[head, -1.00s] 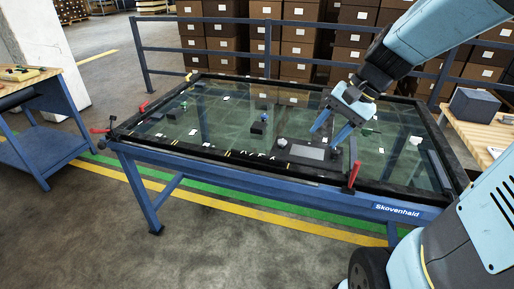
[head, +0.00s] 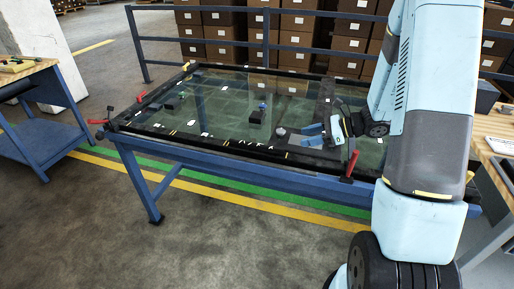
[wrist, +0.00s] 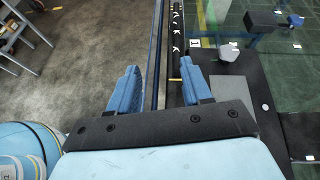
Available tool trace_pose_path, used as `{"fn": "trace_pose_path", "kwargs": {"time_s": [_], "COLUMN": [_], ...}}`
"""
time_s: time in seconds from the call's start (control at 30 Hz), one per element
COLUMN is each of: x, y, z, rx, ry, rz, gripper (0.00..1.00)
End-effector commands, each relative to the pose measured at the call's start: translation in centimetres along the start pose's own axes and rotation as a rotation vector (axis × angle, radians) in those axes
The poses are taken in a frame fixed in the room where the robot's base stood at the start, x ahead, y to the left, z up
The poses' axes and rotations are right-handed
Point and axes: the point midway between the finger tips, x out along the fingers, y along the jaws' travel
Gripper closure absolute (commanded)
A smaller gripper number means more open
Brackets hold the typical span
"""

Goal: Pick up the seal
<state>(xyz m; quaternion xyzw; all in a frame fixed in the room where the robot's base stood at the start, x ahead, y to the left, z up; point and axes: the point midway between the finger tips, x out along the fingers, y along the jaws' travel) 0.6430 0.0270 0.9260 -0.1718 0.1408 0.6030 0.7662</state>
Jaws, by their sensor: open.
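I cannot single out the seal with certainty. A black strip with white marks (wrist: 178,40) runs along the near edge of the glass in the wrist view, and this dark edging (head: 225,146) also shows in the head view. My gripper (head: 312,134) is open and empty over the near right part of the trolley. In the wrist view my gripper (wrist: 162,80) has its two blue fingers spread, with the blue rail and dark edging visible between them. I cannot tell its height above them.
The glass top (head: 215,95) carries a black block (head: 257,117) and a grey knob (head: 281,132). Red clamps (head: 352,163) stand up from the edge. A grey panel (wrist: 232,95) lies right of my gripper. A wooden bench (head: 495,122) stands close right.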

Motion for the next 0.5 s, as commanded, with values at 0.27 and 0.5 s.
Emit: {"fn": "trace_pose_path", "kwargs": {"time_s": [0.27,0.5], "x": [0.6,3.4], "y": [-1.6,-1.9], "z": [-3.6,-3.7], "rx": [0.133,0.141], "ry": [-0.037,-0.040], "rz": [-0.078,-0.081], "gripper": [0.51,0.51]}}
